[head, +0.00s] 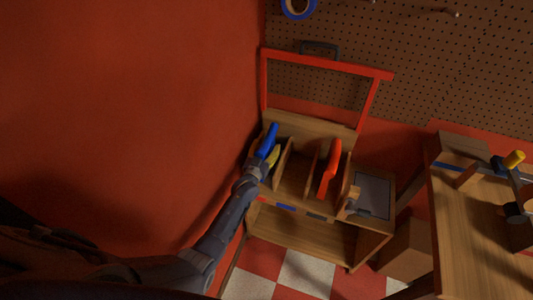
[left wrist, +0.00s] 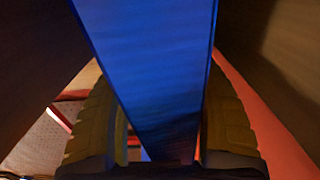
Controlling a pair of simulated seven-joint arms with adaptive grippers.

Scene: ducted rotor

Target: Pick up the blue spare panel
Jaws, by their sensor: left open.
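The blue spare panel (head: 268,139) stands in the leftmost slot of a wooden rack on the cart. It fills the middle of the left wrist view (left wrist: 150,60). My left gripper (head: 267,160) is at the panel's near end. In the left wrist view its two yellow-padded fingers (left wrist: 160,130) are on either side of the panel, open. I cannot tell whether either pad touches the panel. My right gripper does not show.
A red-orange panel (head: 330,168) stands in another slot, beyond wooden dividers (head: 285,160). The cart has a red handle frame (head: 325,63). A grey tray (head: 373,195) is at its right. A red wall (head: 130,110) is close on the left. A workbench (head: 465,230) stands at right.

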